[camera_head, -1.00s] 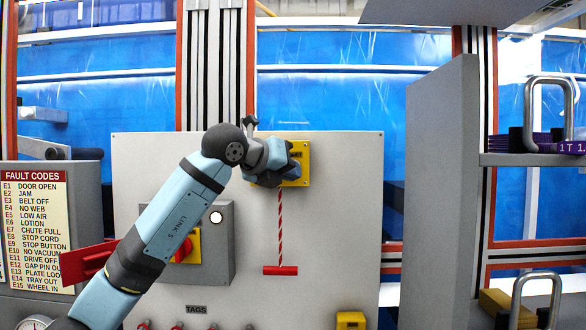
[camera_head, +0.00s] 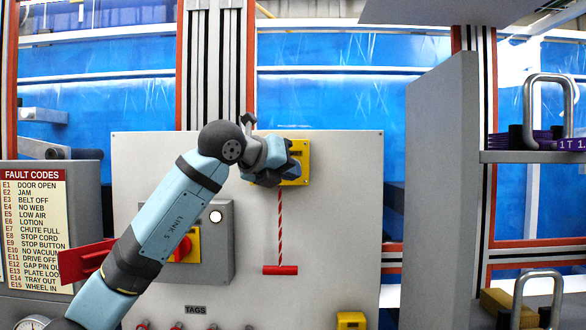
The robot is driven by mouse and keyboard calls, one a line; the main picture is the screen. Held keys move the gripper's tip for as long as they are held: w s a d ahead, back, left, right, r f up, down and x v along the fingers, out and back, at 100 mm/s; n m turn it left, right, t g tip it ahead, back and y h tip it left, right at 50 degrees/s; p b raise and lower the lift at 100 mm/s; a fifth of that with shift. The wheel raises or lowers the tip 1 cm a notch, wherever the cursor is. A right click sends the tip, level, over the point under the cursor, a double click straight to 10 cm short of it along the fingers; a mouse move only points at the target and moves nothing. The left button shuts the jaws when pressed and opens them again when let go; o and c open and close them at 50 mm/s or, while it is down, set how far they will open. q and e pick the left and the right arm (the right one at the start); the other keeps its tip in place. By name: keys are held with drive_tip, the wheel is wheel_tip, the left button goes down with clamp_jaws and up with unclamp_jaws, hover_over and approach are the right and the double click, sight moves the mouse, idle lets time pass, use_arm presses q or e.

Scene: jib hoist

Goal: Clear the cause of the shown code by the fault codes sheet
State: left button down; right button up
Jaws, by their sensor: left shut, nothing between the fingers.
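The fault codes sheet (camera_head: 34,230) hangs at the left and lists several codes, from E1 door open to E15 wheel in. The shown code itself is not in view. A yellow box (camera_head: 300,160) is on the pale panel, with a red-and-white cord (camera_head: 280,225) hanging from it to a red handle (camera_head: 280,270). My left gripper (camera_head: 272,180) is in front of the yellow box, covering its left part; its fingers are mostly hidden behind the wrist, and it is shut and empty. I cannot tell whether it touches the box. My right gripper is out of view.
A grey box with a red and yellow rotary switch (camera_head: 184,248) and a white round button (camera_head: 216,216) is partly behind my left arm. A TAGS label (camera_head: 195,310) is below. A grey cabinet (camera_head: 440,200) with shelves stands at the right.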

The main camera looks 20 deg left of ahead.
use_arm(q)
drive_tip(key=shift+s, duration=0.1)
drive_tip(key=shift+s+d+b, duration=0.25)
drive_tip(key=shift+s+b, duration=0.15)
drive_tip(key=shift+s, duration=0.35)
drive_tip(key=shift+s+d+b, duration=0.2)
drive_tip(key=shift+s+b, duration=0.25)
drive_tip(key=shift+s, duration=0.35)
drive_tip(key=shift+s+d+b, duration=0.25)
drive_tip(key=shift+s+b, duration=0.15)
drive_tip(key=shift+s, duration=0.35)
